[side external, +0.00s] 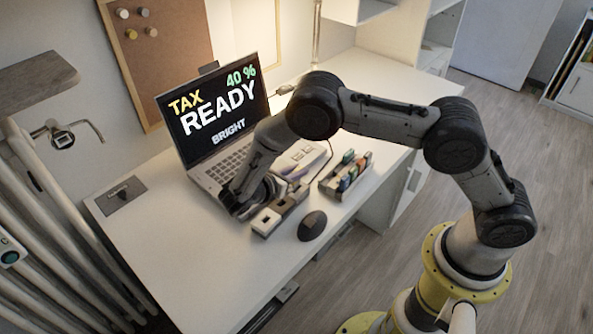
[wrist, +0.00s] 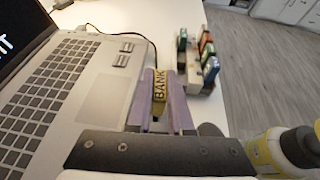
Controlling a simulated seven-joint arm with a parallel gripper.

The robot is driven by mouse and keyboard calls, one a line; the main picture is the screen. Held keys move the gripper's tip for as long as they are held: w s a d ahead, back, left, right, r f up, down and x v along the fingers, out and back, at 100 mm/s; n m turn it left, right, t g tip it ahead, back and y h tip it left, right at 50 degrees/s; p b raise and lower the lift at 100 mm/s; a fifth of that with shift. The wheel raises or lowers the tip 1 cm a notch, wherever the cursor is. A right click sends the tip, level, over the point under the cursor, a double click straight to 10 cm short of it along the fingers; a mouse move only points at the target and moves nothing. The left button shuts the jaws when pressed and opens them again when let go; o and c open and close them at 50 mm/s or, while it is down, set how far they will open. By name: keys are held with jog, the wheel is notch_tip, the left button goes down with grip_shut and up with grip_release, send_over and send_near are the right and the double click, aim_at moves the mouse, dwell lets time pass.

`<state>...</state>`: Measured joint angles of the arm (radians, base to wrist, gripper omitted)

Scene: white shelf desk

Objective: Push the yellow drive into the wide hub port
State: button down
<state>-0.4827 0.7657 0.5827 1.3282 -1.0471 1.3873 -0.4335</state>
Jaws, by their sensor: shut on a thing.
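The yellow drive (wrist: 160,86), marked BANK, is gripped between the two purple fingers of my gripper (wrist: 163,105) in the wrist view. In the side view my gripper (side external: 246,202) is low over the desk beside the laptop's right edge, and I cannot make out the drive there. The wide port is not clearly visible. I cannot tell whether the drive touches the hub.
The open laptop (side external: 215,110) stands to the left. A rack (side external: 330,188) of several coloured drives stands to the right. A black mouse (side external: 312,226) lies in front. The front desk is clear.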

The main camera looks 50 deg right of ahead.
jog(key=shift+f, duration=1.65)
dwell(0.4)
jog(key=c, duration=0.7)
grip_release()
jog(key=shift+c, duration=0.2)
jog(key=shift+a, duration=0.1)
jog(key=v, duration=1.3)
jog(key=shift+a, duration=0.3)
jog(key=shift+r, duration=0.1)
